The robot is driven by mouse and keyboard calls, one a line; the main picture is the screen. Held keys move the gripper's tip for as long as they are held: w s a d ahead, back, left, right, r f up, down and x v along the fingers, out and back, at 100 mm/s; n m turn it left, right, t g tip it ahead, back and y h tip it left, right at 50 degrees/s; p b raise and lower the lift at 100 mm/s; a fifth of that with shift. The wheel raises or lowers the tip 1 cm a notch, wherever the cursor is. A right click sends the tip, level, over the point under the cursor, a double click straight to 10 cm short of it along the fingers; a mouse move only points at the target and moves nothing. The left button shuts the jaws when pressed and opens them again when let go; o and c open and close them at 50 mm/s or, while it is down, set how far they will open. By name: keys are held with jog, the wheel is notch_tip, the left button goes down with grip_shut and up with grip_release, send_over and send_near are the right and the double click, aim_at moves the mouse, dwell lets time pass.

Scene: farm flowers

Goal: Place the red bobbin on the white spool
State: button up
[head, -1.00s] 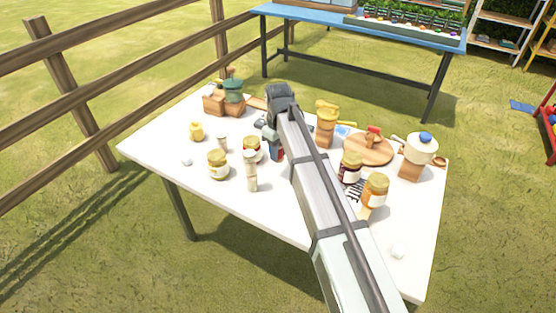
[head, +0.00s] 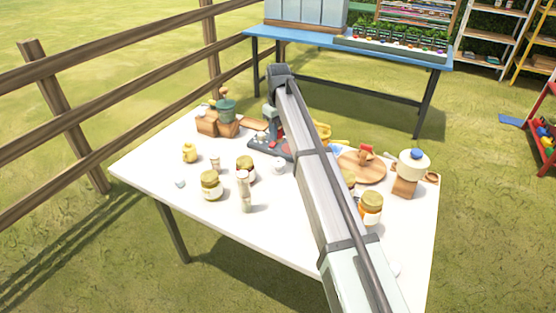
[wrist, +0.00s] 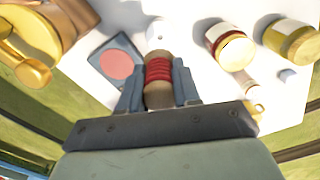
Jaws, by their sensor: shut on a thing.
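The red bobbin (wrist: 158,72), red thread wound on a brown wooden core, is held between the two fingers of my gripper (wrist: 158,88) in the wrist view. In the head view my gripper (head: 272,118) is raised above the back middle of the table, with the bobbin small and partly hidden there. A small white round thing (head: 278,167), which looks like the white spool, stands on the table in front of the gripper. It also shows in the wrist view (wrist: 157,32), just beyond the bobbin's end. I cannot tell if they touch.
A dark pad with a red disc (wrist: 115,63) lies beside the bobbin. Jars (head: 211,185) and a pale upright figure (head: 244,190) stand left of my arm. A round wooden board (head: 362,168) and another jar (head: 370,207) are to its right. The front left tabletop is fairly clear.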

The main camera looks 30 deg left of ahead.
aim_at(278, 161)
notch_tip(278, 161, down, 10)
jog(key=shift+r, duration=0.1)
dwell(0.4)
jog(key=o, duration=1)
notch_tip(278, 161, up, 12)
jog(key=shift+r, duration=0.1)
dwell(0.3)
dwell(0.4)
